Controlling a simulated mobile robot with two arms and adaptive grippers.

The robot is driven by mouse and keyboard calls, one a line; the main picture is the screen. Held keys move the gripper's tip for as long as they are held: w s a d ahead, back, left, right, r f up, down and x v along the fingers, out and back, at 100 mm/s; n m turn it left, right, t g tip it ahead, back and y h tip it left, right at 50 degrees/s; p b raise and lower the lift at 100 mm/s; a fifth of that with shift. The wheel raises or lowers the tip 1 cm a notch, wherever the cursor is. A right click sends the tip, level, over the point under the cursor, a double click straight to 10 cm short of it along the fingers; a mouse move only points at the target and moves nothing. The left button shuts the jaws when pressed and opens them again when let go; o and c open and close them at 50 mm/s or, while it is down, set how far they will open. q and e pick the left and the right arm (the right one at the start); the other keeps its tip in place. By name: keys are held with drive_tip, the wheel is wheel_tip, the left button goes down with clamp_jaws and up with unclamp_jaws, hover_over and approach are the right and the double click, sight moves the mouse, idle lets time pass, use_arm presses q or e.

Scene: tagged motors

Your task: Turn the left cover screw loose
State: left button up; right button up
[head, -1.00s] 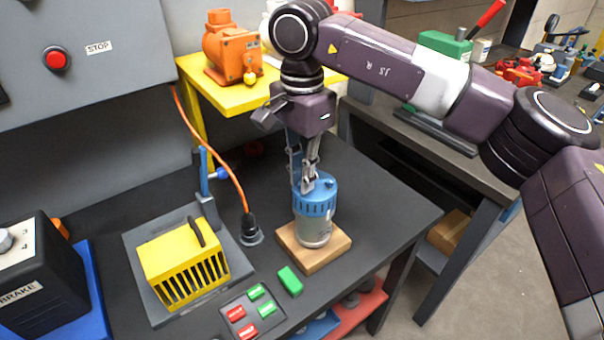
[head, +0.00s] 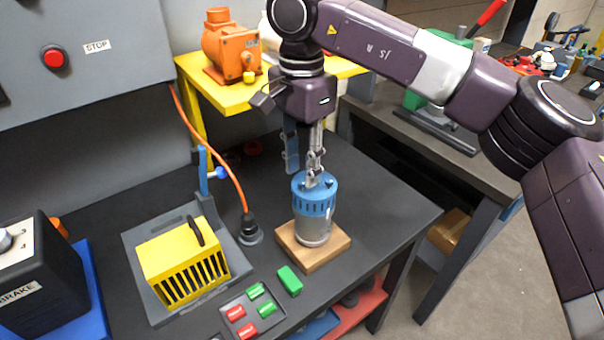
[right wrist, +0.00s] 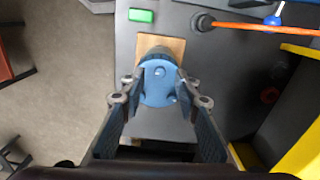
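A motor with a light blue slotted cover (head: 315,205) and a silver lower body stands upright on a wooden block (head: 336,250). Small raised screw heads show on the cover top, one of them near its right edge (head: 330,184). In the right wrist view the cover (right wrist: 156,88) shows a round screw head (right wrist: 159,71) near its top edge. My right gripper (head: 313,178) points down right at the cover top. In the right wrist view its fingers (right wrist: 159,84) are spread with nothing held between them. Contact with the cover cannot be told. My left gripper is out of view.
A yellow finned housing (head: 185,262) stands left of the motor, near a black plug (head: 250,230) with an orange cable. A green block (head: 290,281) and a button tray (head: 266,326) lie in front. An orange motor (head: 230,52) sits on a yellow stand behind.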

sight(302, 182)
wheel_tip(302, 182, up, 10)
drive_tip(key=shift+f, duration=0.25)
